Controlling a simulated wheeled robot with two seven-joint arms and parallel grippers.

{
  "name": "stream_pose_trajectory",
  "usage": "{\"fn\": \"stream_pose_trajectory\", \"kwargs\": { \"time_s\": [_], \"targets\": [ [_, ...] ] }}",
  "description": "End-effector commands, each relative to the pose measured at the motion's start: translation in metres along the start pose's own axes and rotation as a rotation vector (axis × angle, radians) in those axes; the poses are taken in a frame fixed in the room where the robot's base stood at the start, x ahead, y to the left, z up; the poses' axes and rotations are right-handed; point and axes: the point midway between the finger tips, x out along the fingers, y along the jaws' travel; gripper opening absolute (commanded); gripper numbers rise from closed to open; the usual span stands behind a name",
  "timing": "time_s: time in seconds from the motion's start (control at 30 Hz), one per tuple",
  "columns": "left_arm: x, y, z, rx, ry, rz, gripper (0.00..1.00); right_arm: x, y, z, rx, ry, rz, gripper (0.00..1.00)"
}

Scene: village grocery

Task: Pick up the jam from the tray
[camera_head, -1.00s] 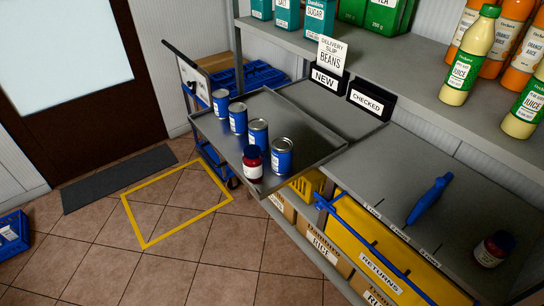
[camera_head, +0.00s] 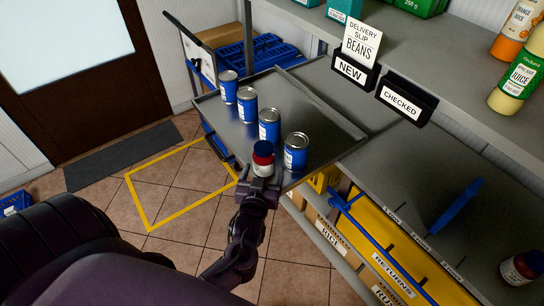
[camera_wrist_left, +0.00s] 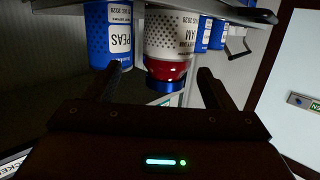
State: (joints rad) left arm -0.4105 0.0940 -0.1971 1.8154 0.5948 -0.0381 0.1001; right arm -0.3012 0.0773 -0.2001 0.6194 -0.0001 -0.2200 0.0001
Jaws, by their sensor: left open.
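The jam jar, with a dark blue lid, red contents and a white label (camera_head: 263,161), stands at the near edge of the grey metal tray (camera_head: 215,112). In the left wrist view the jar (camera_wrist_left: 167,45) appears upside down. My left gripper (camera_head: 262,182) is on the near side of the jar. It is open, and its two fingers (camera_wrist_left: 160,80) point towards the jar, which shows between them, just beyond the tips. I cannot tell whether either finger touches it. My arm hides part of the tray's near edge. My right gripper is not in view.
Several blue cans stand in a row on the tray; the nearest (camera_head: 296,152) is close beside the jar. A similar jar (camera_head: 522,267) stands on the right counter by a blue tool (camera_head: 458,206). NEW (camera_head: 351,70) and CHECKED (camera_head: 402,101) signs stand behind the tray.

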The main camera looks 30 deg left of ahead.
Motion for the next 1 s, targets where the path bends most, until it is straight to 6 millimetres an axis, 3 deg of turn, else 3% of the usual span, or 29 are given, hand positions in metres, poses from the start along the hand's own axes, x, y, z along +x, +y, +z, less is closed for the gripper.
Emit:
{"fn": "stream_pose_trajectory", "kwargs": {
  "time_s": [0.1,0.3,0.8,1.0],
  "targets": [
    [0.000,-0.008,-0.019,-0.009,0.102,-0.037,0.77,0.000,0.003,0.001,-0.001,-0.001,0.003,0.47],
    [0.005,-0.015,-0.036,-0.010,0.184,-0.066,0.77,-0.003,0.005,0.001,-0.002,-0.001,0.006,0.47],
    [0.067,-0.020,-0.048,-0.009,0.182,-0.066,0.77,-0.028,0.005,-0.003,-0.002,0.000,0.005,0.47],
    [0.076,-0.020,-0.047,-0.011,0.180,-0.065,0.77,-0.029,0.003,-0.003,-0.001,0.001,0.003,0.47]
  ]
}}
